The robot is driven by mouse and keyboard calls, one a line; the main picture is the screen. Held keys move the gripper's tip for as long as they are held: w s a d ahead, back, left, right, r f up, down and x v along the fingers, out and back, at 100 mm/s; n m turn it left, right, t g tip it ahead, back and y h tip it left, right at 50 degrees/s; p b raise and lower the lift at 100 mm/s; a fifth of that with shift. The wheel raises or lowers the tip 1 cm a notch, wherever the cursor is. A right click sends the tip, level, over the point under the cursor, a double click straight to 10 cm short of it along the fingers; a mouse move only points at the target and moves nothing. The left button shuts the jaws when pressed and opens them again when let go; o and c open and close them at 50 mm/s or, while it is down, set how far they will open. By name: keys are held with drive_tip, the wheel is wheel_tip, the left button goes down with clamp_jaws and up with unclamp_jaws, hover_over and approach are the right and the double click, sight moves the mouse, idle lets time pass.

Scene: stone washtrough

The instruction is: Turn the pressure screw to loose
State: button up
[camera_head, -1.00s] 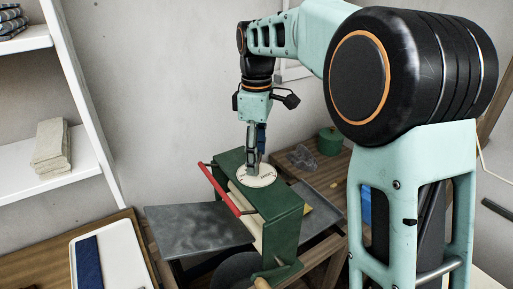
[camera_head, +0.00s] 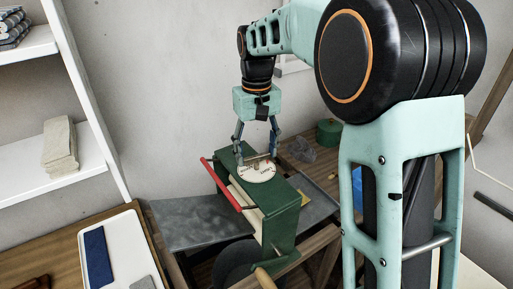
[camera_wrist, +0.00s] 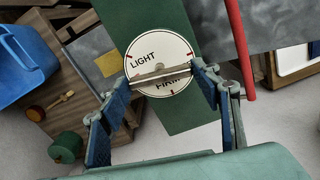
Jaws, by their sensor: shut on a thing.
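The pressure screw shows as a crossbar (camera_wrist: 160,75) over a round white dial (camera_head: 258,174) on top of a green wringer frame (camera_head: 282,213). In the wrist view the dial (camera_wrist: 155,50) carries the words LIGHT and FIRM and red marks. The bar runs across it between the two words, covering part of FIRM. My gripper (camera_head: 256,158) points down over the dial, its fingers set wide apart and shut on the two ends of the bar. It also shows in the wrist view (camera_wrist: 164,76). Which mark the screw points to is unclear.
A red bar (camera_head: 221,185) runs along the wringer's left side. Grey metal boards (camera_head: 195,220) spread beside the frame. A green pot (camera_head: 328,132) stands behind on wood. A white tray (camera_head: 122,248) with a blue cloth and a shelf with folded cloth (camera_head: 60,147) are at left.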

drive_tip(key=m+p, duration=0.1)
drive_tip(key=m, duration=0.3)
drive_tip(key=shift+m, duration=0.3)
drive_tip(key=m+p, duration=0.1)
drive_tip(key=m, duration=0.3)
drive_tip(key=shift+m, duration=0.3)
drive_tip(key=m+p, duration=0.1)
drive_tip(key=m, duration=0.3)
drive_tip(key=shift+m, duration=0.3)
drive_tip(key=m, duration=0.3)
drive_tip(key=shift+m+p, duration=0.3)
drive_tip(key=shift+p, duration=0.05)
drive_tip(key=m+p, duration=0.1)
drive_tip(key=m, duration=0.3)
drive_tip(key=shift+m, duration=0.3)
drive_tip(key=m+p, duration=0.1)
drive_tip(key=m, duration=0.3)
drive_tip(key=m+p, duration=0.1)
drive_tip(key=m, duration=0.3)
drive_tip(key=shift+m, duration=1.9)
